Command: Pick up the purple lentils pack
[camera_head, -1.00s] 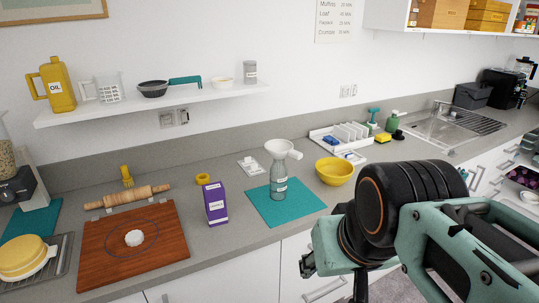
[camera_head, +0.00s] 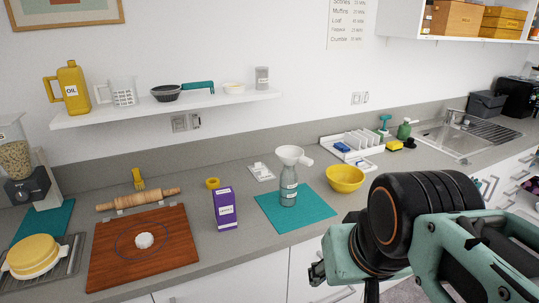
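The purple lentils pack (camera_head: 224,208) is an upright purple box with a white label. It stands on the grey counter between the wooden board and the teal mat. My arm fills the lower right of the picture, in front of the counter. A dark part at its lower left end, perhaps my gripper (camera_head: 317,273), shows only in part, well to the right of and nearer than the pack. Its fingers cannot be made out, and nothing is seen in them.
A bottle with a white funnel (camera_head: 289,182) stands on the teal mat (camera_head: 317,208) just right of the pack. A wooden board (camera_head: 180,249) with a rolling pin (camera_head: 138,199) behind it lies to the left. A yellow bowl (camera_head: 345,178) is farther right. A shelf (camera_head: 215,101) hangs above.

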